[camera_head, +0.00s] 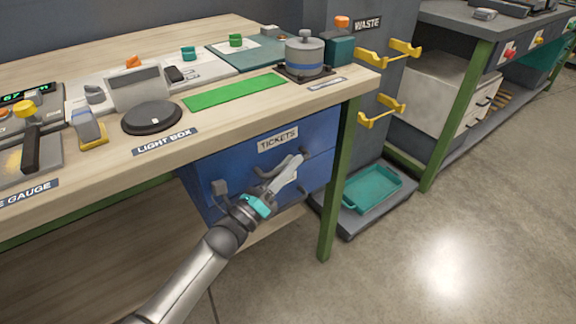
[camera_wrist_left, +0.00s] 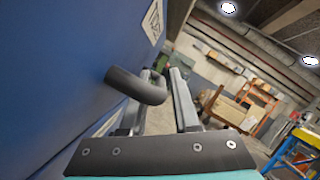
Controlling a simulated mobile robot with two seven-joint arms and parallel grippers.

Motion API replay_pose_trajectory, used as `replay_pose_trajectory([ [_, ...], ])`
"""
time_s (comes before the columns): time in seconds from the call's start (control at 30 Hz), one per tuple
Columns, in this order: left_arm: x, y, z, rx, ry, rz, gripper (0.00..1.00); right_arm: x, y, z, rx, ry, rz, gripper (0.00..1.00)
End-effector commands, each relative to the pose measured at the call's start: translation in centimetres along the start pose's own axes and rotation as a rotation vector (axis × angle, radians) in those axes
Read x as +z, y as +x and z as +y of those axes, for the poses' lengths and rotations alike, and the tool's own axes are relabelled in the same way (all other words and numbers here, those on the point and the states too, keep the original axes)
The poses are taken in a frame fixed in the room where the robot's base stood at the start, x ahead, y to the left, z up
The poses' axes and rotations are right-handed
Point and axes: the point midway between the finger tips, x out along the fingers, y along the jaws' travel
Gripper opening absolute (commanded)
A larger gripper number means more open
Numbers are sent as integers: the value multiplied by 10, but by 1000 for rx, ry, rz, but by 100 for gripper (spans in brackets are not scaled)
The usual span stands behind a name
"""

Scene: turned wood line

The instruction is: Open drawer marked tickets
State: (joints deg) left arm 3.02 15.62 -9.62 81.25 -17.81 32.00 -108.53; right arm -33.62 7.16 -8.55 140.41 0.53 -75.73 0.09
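The drawer marked tickets (camera_head: 237,165) is a blue front under the wooden bench, with a white TICKETS label (camera_head: 277,139). It looks shut. Its dark grey bar handle (camera_head: 266,173) is partly hidden by my left gripper. In the left wrist view the curved handle (camera_wrist_left: 135,86) stands out from the blue front, close to the left finger and reaching toward the gap between the fingers. My left gripper (camera_head: 294,163) is at the drawer front, its fingers apart in the left wrist view (camera_wrist_left: 160,98). I cannot tell whether the handle lies fully between them. My right gripper is not in view.
The bench top (camera_head: 200,135) above holds a black round pad (camera_head: 151,117), a green strip (camera_head: 234,92) and a pot-like device (camera_head: 305,55). A green bench leg (camera_head: 340,180) stands right of the drawer. A teal tray (camera_head: 372,188) lies beyond it. Open floor is at front right.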

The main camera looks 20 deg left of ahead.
Motion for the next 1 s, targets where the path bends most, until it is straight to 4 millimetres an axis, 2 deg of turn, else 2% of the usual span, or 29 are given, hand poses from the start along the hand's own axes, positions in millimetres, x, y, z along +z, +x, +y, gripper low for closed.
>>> replay_pose_trajectory([
  [0.07, 0, 0, 0, 0, 0, 0, 27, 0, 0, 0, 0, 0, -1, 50],
  [0.3, 0, 0, 0, 0, 0, -1, 0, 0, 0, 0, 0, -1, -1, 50],
  [1.0, 0, 0, 0, 0, 0, -1, 0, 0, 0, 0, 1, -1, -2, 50],
])
